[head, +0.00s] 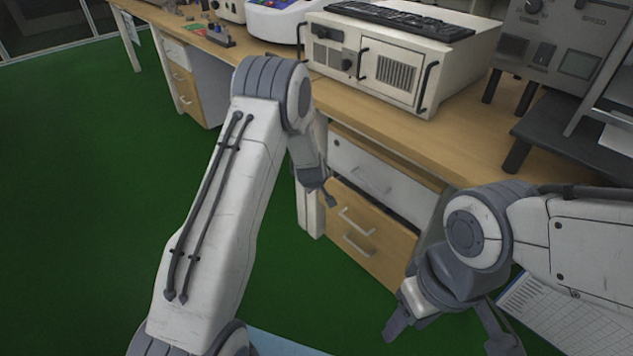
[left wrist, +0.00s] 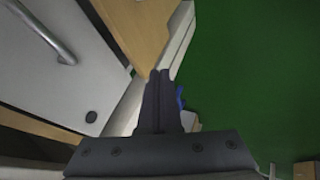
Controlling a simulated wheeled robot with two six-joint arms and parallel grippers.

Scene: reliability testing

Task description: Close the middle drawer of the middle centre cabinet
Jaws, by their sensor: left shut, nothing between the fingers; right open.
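The cabinet under the bench has a white drawer front (head: 350,165) on top and a wooden front (head: 385,248) below with two bar handles. The upper handle (head: 357,220) seems to belong to the middle drawer. A dark gap runs between the white and wooden fronts; how far any drawer stands out is unclear. My left gripper (head: 322,190) is shut and empty beside the cabinet's left edge. In the left wrist view, its fingers (left wrist: 158,85) point along the wooden panel (left wrist: 137,30), beside the white front (left wrist: 60,75); contact is unclear. My right gripper (head: 448,335) is open and empty, low at right.
The wooden bench top (head: 400,125) overhangs the cabinet. It carries a beige computer case (head: 365,70) with a black keyboard (head: 400,18) on it. Another drawer cabinet (head: 187,95) stands further left. The green floor (head: 80,200) at left is clear.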

